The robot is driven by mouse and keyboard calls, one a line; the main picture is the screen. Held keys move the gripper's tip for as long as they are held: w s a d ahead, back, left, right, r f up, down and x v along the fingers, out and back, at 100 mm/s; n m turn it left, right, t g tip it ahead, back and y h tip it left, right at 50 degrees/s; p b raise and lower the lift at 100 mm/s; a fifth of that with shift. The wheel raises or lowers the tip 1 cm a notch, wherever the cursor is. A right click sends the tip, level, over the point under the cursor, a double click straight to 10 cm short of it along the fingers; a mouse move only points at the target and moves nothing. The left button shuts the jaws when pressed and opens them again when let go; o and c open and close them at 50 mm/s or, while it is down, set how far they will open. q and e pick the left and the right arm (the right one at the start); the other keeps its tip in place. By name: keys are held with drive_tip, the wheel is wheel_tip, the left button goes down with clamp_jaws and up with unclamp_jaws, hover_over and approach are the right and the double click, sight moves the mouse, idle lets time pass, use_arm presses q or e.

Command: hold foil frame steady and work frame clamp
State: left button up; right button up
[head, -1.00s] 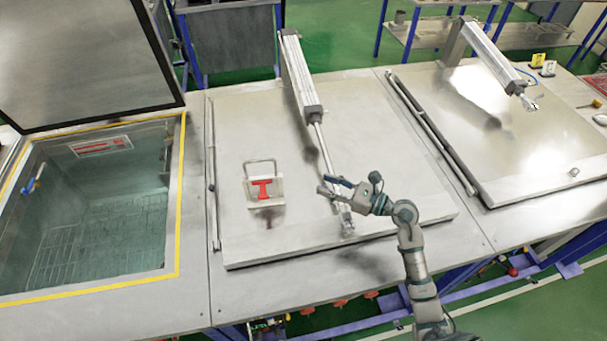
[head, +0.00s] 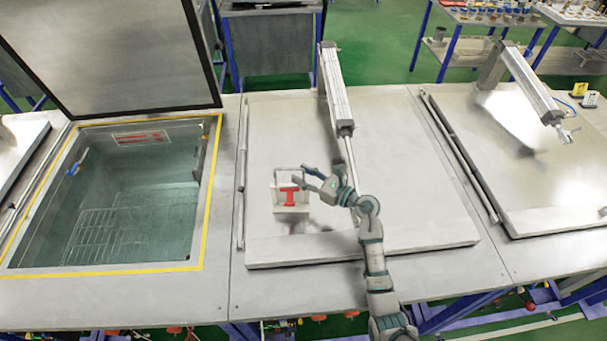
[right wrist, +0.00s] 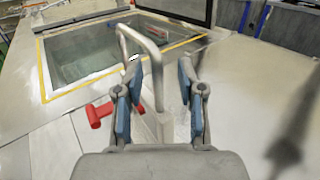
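A small pale plate (head: 285,208) with a red T-shaped piece (head: 291,194) and a bent metal loop handle (head: 289,169) is on the middle closed lid. I cannot tell which part is the foil frame or the clamp. My right gripper (head: 311,179) is just right of it in the head view. In the right wrist view my right gripper (right wrist: 158,100) is open, with the metal loop (right wrist: 141,38) rising between and beyond its blue-padded fingers. The red piece (right wrist: 101,112) is left of the left finger. Contact cannot be told. My left gripper is out of view.
An open tank (head: 130,200) with a yellow rim is at left, its lid (head: 110,55) raised. A pneumatic cylinder (head: 337,95) slopes over the middle lid (head: 420,215), its rod passing behind my right arm. Another closed lid (head: 550,205) with a cylinder (head: 530,85) is at right.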

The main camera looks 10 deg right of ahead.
drive_tip(key=shift+a, duration=0.15)
clamp_jaws()
idle(0.9)
